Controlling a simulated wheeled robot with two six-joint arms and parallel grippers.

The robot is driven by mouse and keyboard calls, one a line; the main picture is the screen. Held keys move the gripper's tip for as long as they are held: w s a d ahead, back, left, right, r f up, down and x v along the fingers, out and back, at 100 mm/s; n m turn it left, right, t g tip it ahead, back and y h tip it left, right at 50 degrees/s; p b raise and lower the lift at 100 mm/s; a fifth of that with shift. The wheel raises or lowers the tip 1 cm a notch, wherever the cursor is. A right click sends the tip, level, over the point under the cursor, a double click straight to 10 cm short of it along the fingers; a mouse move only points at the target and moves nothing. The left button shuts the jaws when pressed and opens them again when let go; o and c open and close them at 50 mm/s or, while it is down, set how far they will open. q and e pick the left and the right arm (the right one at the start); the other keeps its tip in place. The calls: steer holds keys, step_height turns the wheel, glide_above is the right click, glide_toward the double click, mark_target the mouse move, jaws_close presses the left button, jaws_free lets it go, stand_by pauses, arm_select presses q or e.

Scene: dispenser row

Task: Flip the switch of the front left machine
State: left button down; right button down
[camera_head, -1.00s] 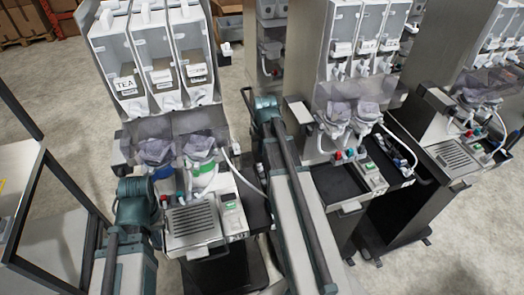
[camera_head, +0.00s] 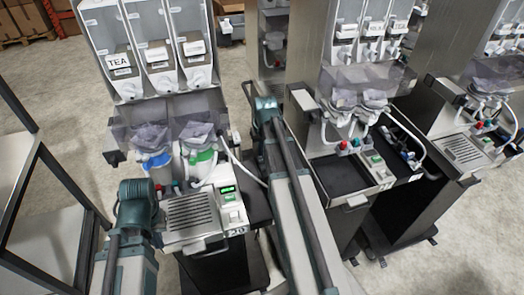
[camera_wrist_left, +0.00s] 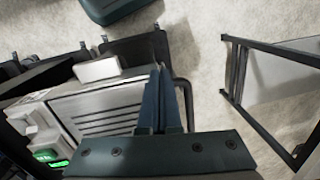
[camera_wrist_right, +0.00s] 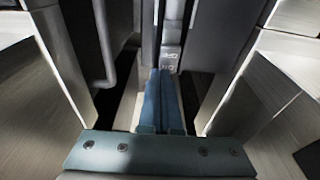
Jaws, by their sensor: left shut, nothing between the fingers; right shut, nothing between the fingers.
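The front left machine (camera_head: 150,45) stands at the left in the head view, with three white hoppers, one labelled TEA. Its control box (camera_head: 233,213), right of the drip tray (camera_head: 190,212), has a lit green display (camera_head: 227,189) and a small pale switch below it. In the left wrist view the drip tray (camera_wrist_left: 105,112) lies left of the fingers, with the box's green light (camera_wrist_left: 48,155) at lower left. My left gripper (camera_wrist_left: 160,100) is shut and empty beside the tray; its wrist hides the fingers in the head view. My right gripper (camera_wrist_right: 158,100) is shut and empty between machines.
A second machine (camera_head: 350,190) stands right of my right arm, and a third (camera_head: 455,150) is further right. A dark-framed stand (camera_head: 62,185) is close on the left. Bare floor (camera_head: 60,90) shows behind it.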

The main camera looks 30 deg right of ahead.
steer(key=shift+s, duration=0.15)
steer(key=shift+s+a+r, duration=0.2)
steer(key=shift+s+r, duration=0.05)
steer(key=shift+s, duration=0.4)
steer(key=shift+r+p, duration=0.1)
steer(key=shift+p, duration=0.3)
step_height(320, 180, up, 14)
steer(key=w+p, duration=0.2)
steer(key=p, duration=1.1)
steer(key=shift+d+f, duration=0.2)
steer(key=shift+d, duration=0.1)
